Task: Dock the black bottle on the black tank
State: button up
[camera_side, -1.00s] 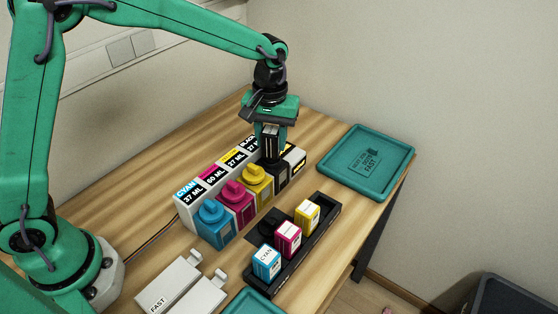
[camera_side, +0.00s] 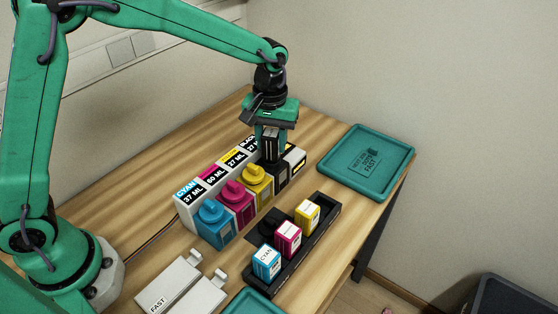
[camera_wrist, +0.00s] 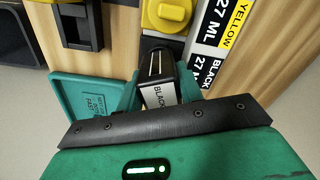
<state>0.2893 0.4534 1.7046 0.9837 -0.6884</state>
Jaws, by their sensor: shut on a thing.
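My gripper (camera_side: 271,150) is shut on the black bottle (camera_side: 271,143), at the far end of the tank row. The bottle is dark with a white label reading BLACK; it also shows in the wrist view (camera_wrist: 157,92) between the jaws. The black tank (camera_side: 282,178) is at the row's far end, right of the yellow tank (camera_side: 257,183). The bottle is over the black tank's top, which it and the jaws hide. I cannot tell whether the bottle is seated or just above it.
Magenta (camera_side: 236,202) and cyan (camera_side: 214,221) tanks with round caps continue the row. A black rack (camera_side: 327,222) in front holds cyan, magenta and yellow bottles. A teal tray (camera_side: 389,185) lies at the right edge. Pale slabs (camera_side: 168,287) lie at front left.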

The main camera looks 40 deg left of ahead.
jog(key=shift+f, duration=0.2)
jog(key=o, duration=0.8)
jog(key=shift+r, duration=0.1)
jog(key=shift+r, duration=5.4)
